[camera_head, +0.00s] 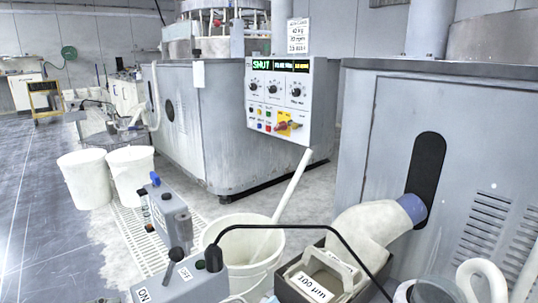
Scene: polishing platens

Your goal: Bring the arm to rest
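Neither of my grippers can be made out in the head view. A thick cream-white jointed or tube-like part with a blue-grey collar shows at the lower right, in front of the dark oval slot (431,160) of the right machine. I cannot tell whether it belongs to my arm. It has no visible fingers. What it may hold at its hidden end does not show.
A grey machine (180,125) with a control panel (279,100) reading "SHUT" stands behind. A white bucket (215,240) with a pale stick, a dark box (292,288) and grey units (182,285) crowd the front. Buckets (82,180) stand left; floor (35,190) there is clear.

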